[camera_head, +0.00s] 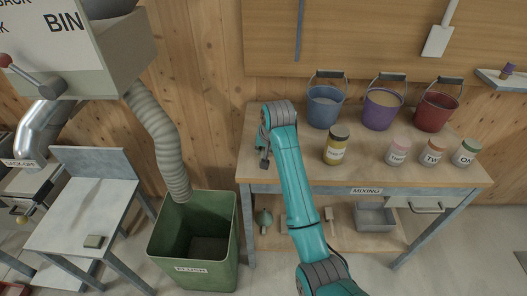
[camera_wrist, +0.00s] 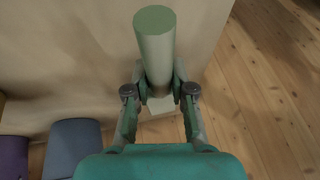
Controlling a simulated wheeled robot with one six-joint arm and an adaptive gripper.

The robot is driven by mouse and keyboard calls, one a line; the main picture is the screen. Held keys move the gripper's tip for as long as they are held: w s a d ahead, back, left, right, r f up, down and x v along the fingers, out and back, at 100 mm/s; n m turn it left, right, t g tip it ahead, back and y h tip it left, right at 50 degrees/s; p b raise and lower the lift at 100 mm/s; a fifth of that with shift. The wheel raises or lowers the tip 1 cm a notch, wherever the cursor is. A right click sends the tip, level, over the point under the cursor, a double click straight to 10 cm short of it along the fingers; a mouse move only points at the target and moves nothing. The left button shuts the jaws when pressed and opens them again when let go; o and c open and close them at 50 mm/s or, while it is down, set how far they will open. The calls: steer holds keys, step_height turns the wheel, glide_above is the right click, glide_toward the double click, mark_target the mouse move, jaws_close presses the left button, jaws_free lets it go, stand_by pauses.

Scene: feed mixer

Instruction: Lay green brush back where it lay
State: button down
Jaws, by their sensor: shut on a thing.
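The green brush (camera_wrist: 155,45) shows in the wrist view as a thick green cylinder with a pale block at its lower end. My gripper (camera_wrist: 160,92) is shut on it, with one finger on each side. In the head view my gripper (camera_head: 264,157) is over the left end of the mixing bench (camera_head: 300,165), and I cannot make out the brush there. Whether the brush touches the bench top is not clear.
Blue (camera_head: 324,108), purple (camera_head: 382,111) and red (camera_head: 435,112) buckets stand along the back of the bench. A yellow jar (camera_head: 336,147) and several smaller jars stand to the right of my arm. A green flush bin (camera_head: 228,235) stands left of the bench.

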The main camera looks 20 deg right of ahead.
steer(key=shift+f, duration=0.45)
steer(key=shift+f, duration=0.1)
steer(key=c, duration=1)
jaws_free()
